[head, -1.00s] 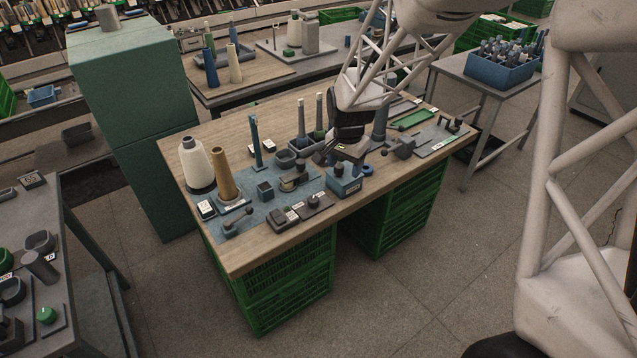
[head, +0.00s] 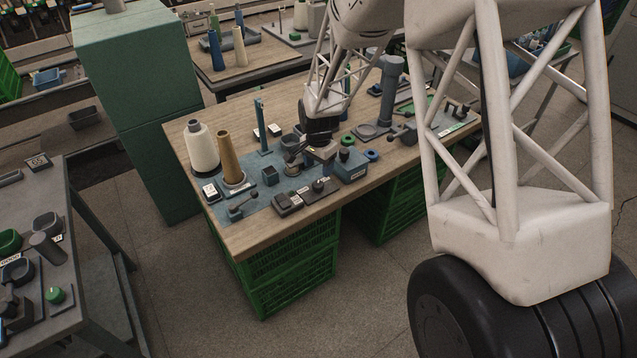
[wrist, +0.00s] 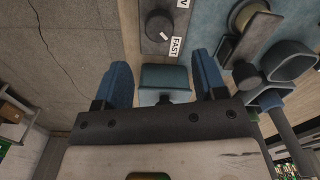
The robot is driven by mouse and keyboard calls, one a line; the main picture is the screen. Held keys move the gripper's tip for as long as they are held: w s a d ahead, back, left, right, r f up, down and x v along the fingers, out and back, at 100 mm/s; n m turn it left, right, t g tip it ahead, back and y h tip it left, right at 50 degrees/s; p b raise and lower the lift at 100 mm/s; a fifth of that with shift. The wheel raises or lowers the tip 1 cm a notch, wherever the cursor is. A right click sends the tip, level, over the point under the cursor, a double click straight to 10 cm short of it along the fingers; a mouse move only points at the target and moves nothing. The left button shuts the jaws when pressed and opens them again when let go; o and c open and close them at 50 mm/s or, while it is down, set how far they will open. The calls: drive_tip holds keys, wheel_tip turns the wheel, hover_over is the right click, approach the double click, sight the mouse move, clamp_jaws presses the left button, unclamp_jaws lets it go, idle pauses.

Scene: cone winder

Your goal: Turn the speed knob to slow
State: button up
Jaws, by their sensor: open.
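The speed knob (wrist: 159,25) is a dark round knob on a grey plate at the top of the wrist view. A FAST label (wrist: 176,47) lies at its lower right, and another label is cut off by the top edge. A small pale mark on the knob appears to face the FAST side. In the head view the knob (head: 318,186) stands near the bench's front edge. My gripper (wrist: 162,78) is open, its two blue fingers apart and short of the knob. A blue-grey block (wrist: 165,77) shows between the fingers; I cannot tell its distance from them.
A blue box (head: 351,173) with a dark knob stands right of the plate. A white cone (head: 201,148) and a brown cone (head: 229,158) stand at the bench's left. Small cups and a lever surround the plate. Floor lies open beyond the front edge.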

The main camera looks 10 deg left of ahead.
sight(318, 183)
drive_tip(key=shift+f, duration=3.9)
drive_tip(key=c, duration=0.9)
